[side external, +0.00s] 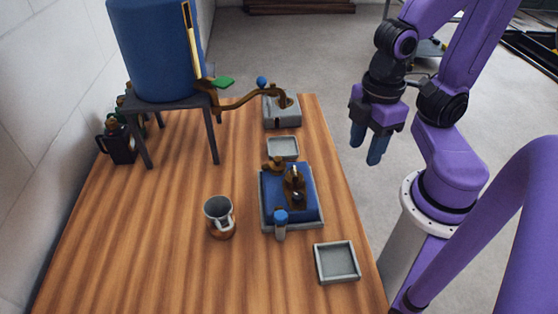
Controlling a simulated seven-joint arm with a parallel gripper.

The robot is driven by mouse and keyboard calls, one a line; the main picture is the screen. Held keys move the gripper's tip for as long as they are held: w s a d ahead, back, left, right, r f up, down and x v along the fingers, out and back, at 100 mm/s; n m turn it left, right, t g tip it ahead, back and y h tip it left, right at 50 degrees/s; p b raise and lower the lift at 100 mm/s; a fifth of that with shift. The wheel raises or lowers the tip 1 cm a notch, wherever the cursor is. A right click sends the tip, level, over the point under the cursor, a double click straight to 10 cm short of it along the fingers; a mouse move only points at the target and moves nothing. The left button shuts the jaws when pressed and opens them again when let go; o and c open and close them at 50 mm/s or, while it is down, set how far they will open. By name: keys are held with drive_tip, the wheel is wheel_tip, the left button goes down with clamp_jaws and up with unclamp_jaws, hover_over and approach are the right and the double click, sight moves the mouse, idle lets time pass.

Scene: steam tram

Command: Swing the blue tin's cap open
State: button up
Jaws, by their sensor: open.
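The blue tin appears to be the low blue block (309,205) in a grey tray (322,227) near the middle right of the table. Brass fittings (293,174) stand on its top; I cannot tell which is the cap or how far it is open. My gripper (366,148) hangs fingers down, open and empty, past the table's right edge. It is above and to the right of the tin and apart from it.
A small blue-topped bottle (280,226) stands at the tin's front. A mug (220,217) is to the left. Shallow grey trays lie in front (337,263) and behind (283,147). A large blue tank (155,50) with a curved brass pipe (245,101) stands at the back.

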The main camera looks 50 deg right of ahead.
drive_tip(key=w+a+r+n, duration=0.3)
drive_tip(key=w, duration=0.6)
wheel_tip(320, 180, up, 3)
drive_tip(key=n, duration=0.4)
hover_over(278, 158)
wheel_tip(278, 158, down, 17)
clamp_jaws()
